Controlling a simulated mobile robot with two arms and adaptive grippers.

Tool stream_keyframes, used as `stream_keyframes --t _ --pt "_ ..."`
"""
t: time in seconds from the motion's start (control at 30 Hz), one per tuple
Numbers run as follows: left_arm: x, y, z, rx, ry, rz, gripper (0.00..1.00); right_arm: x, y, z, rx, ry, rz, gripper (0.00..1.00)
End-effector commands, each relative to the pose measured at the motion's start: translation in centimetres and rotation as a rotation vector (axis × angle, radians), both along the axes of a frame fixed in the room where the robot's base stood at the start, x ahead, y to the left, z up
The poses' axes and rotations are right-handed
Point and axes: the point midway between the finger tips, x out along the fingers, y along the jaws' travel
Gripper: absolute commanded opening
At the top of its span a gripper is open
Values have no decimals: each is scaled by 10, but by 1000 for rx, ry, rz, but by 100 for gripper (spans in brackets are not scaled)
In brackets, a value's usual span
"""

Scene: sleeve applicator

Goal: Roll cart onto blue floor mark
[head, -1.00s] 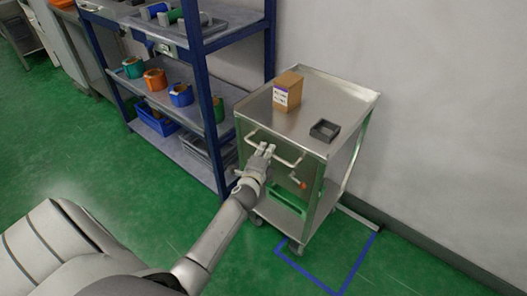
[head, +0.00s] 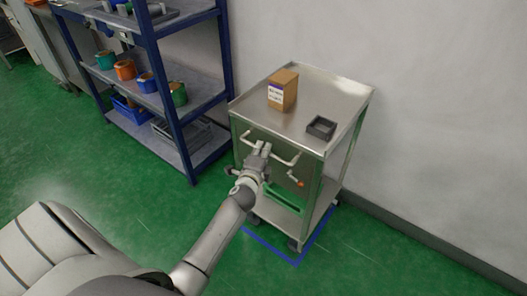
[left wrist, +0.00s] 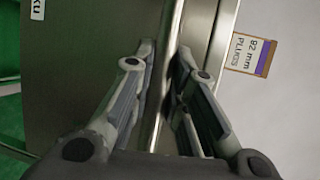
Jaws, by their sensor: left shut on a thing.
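The steel cart (head: 345,97) stands by the wall with its push handle (head: 284,160) facing me. My left gripper (head: 262,150) is shut on this handle. In the left wrist view, the fingers (left wrist: 164,65) lie on both sides of the handle bar (left wrist: 172,70). The blue floor mark (head: 297,262) shows as tape lines along the cart's near and right sides. The cart covers the rest of it. The near wheels (head: 294,244) appear just inside the tape, close to the near corner. My right gripper is out of view.
A cardboard box (head: 283,90) and a small dark tray (head: 321,128) sit on the cart. A blue-framed shelf (head: 180,135) with tape rolls stands left of the cart, with a gap between. Green floor in front is clear. The wall (head: 430,130) runs behind.

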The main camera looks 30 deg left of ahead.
Motion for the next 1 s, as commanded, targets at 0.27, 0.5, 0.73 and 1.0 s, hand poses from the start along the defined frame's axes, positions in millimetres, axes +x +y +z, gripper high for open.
stream_keyframes --t 0.27,0.5,0.73,1.0 --pt "-1 -4 -3 -2 4 -6 0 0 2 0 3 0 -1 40" --pt "-1 -5 -3 -4 5 -7 23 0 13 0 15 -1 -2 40" --pt "0 -3 -1 -1 1 -5 37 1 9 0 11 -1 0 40" --pt "-3 -3 1 1 1 -3 37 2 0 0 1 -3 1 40"
